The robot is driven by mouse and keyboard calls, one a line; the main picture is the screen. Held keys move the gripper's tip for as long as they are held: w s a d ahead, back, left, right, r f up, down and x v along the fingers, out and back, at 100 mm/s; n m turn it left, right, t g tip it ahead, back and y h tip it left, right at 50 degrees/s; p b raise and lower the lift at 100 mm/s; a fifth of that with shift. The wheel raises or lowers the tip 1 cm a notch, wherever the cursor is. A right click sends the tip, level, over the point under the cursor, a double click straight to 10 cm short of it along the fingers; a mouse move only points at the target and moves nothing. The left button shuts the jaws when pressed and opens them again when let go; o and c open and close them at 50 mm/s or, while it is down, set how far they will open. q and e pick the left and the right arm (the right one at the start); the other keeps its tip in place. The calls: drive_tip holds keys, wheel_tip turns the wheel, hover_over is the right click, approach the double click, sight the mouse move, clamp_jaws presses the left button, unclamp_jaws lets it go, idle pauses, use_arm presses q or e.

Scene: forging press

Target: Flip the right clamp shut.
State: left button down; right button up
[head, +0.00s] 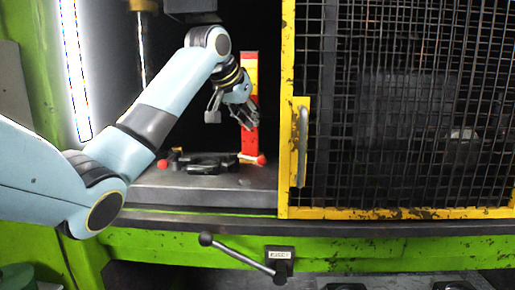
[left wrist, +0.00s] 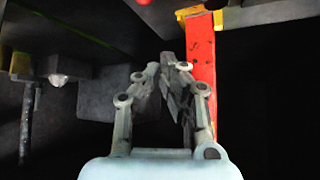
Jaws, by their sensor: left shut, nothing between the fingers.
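In the left wrist view the red bar (left wrist: 201,75) stands upright just right of the fingers. My left gripper (head: 250,120) is shut and empty, close in front of or beside the red bar; I cannot tell whether it touches. Its fingertips (left wrist: 176,62) meet in the left wrist view. My right gripper is not in view.
A dark die (head: 208,162) lies on the grey press bed (head: 190,189), with a red-tipped part (head: 174,158) at its left. The yellow-framed mesh door (head: 287,120) stands right of the opening. A lever (head: 235,254) sticks out below the bed.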

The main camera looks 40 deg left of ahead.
use_arm(q)
drive_tip(key=shift+f, duration=0.1)
drive_tip(key=p+x, duration=0.2)
drive_tip(key=x, duration=0.7)
drive_tip(key=shift+w+p, duration=0.15)
drive_tip(key=shift+p, duration=0.15)
drive_tip(key=shift+w+f, duration=0.1)
drive_tip(key=shift+f, duration=0.25)
drive_tip(key=s+p, duration=0.2)
drive_tip(key=s, duration=0.1)
drive_tip(key=shift+f, duration=0.2)
drive_tip(key=shift+s+d+f, duration=0.1)
drive_tip(key=shift+s, duration=0.3)
drive_tip(key=shift+w, duration=0.1)
